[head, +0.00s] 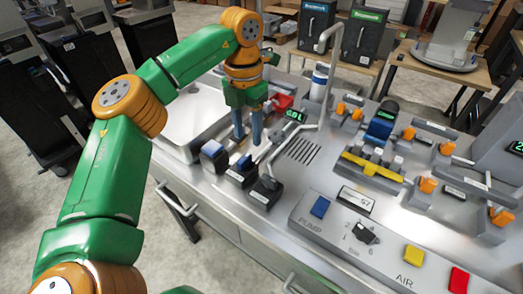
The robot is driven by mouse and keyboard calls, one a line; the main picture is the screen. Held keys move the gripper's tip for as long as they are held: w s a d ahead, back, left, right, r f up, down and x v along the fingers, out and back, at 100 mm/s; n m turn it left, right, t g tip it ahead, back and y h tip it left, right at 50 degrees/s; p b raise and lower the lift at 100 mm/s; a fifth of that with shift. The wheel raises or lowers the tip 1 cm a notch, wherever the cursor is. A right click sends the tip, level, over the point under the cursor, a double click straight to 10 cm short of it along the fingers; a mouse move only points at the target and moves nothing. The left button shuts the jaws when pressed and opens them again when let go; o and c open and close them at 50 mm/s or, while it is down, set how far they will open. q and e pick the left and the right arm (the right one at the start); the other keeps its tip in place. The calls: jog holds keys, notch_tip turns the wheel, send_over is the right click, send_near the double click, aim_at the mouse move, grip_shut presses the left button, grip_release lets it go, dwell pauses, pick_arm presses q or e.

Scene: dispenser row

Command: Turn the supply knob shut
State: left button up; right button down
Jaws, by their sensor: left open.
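My left gripper (248,138) points down with its two blue fingers apart and nothing visible between them. It is over the steel counter, behind a row of small dark blocks: a left one (213,156), a middle one (241,172) and a right one (265,192). A red part (283,102) lies just right of and behind the gripper, partly hidden by it. A black dial knob (363,233) with numbers around it sits on the front panel marked PUMP, well to the right of the gripper. No label reading "supply" is legible. My right gripper is not in view.
A bent steel spout (326,75) rises right of the gripper, near a small green display (295,115) and a slotted drain (302,150). Orange-handled valves and a yellow bar (371,167) crowd the right side. Blue (320,207), yellow (413,256) and red (459,280) buttons line the front panel.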

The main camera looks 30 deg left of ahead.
aim_at(245, 157)
pick_arm(q)
jog(key=shift+s+f, duration=0.15)
jog(key=shift+f, duration=0.3)
jog(key=s+f, duration=0.1)
jog(key=s+f+p, duration=0.1)
jog(key=f, duration=0.1)
jog(key=shift+s+f, duration=0.25)
jog(key=shift+s, duration=0.1)
jog(key=shift+w+f, duration=0.45)
jog(key=shift+f, duration=0.35)
jog(key=shift+w+f, duration=0.1)
jog(key=shift+w, duration=0.05)
jog(key=shift+s, duration=0.2)
grip_shut()
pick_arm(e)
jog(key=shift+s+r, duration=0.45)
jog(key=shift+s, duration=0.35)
